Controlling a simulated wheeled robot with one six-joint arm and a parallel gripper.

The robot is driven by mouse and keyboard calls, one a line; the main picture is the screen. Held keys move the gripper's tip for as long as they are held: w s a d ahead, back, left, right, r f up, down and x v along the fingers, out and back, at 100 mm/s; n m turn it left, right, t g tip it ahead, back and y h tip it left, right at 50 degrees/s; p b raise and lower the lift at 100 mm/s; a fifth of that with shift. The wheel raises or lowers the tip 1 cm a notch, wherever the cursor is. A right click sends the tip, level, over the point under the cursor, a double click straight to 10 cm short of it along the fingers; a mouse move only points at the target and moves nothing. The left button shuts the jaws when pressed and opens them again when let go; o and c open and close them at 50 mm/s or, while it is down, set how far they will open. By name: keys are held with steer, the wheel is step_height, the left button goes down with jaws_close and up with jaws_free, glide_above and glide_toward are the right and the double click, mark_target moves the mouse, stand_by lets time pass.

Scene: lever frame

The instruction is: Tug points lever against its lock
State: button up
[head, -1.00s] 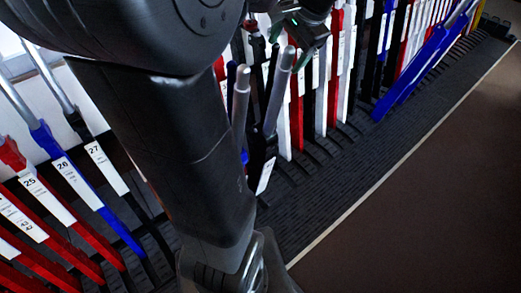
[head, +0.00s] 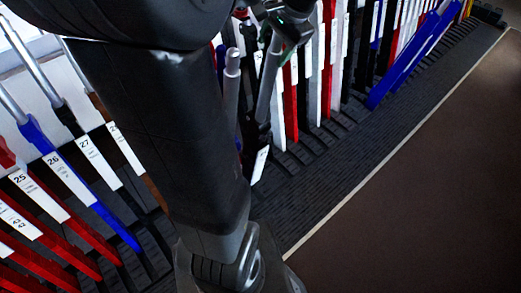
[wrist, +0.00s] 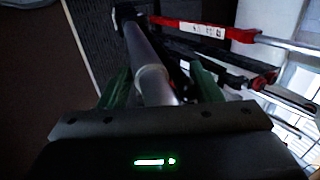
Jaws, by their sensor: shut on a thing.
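A black lever with a grey metal handle (head: 266,92) and a white label (head: 259,165) stands in the frame, right of my arm in the head view. My gripper (head: 284,27) is at the top of this handle. In the wrist view, the grey handle (wrist: 151,82) runs between the green fingers of my gripper (wrist: 160,88), which is shut on it. The lever's black lower part shows beyond the handle. The label's writing is too small to read, and any catch or lock is hidden or too dark to tell.
Another grey handle (head: 231,95) stands close to the left of the held one. Red, white, black and blue levers line the frame to both sides; a blue lever (head: 405,65) leans out at right. The brown floor (head: 420,200) in front is clear.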

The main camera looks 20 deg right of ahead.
steer(key=shift+w+a+r, duration=0.15)
steer(key=shift+w+r, duration=0.35)
steer(key=shift+r, duration=0.05)
steer(key=shift+o, duration=0.2)
stand_by(0.6)
steer(key=shift+s, duration=0.15)
steer(key=shift+c, duration=0.2)
steer(key=o, duration=1.1)
steer(key=shift+f, duration=0.1)
steer(key=shift+o, duration=0.4)
steer(key=shift+w+a, duration=0.15)
steer(key=shift+w, duration=0.1)
steer(key=shift+s+f, duration=0.15)
steer(key=shift+f, duration=0.15)
steer(key=p+v, duration=0.2)
steer(key=v, duration=0.1)
steer(key=w+p+v, duration=0.1)
steer(key=p+v, duration=0.2)
steer(key=w+r+p+v, duration=0.1)
steer(key=p+v, duration=0.2)
steer(key=shift+s+a, duration=0.1)
steer(key=shift+a, duration=0.15)
steer(key=shift+f, duration=0.15)
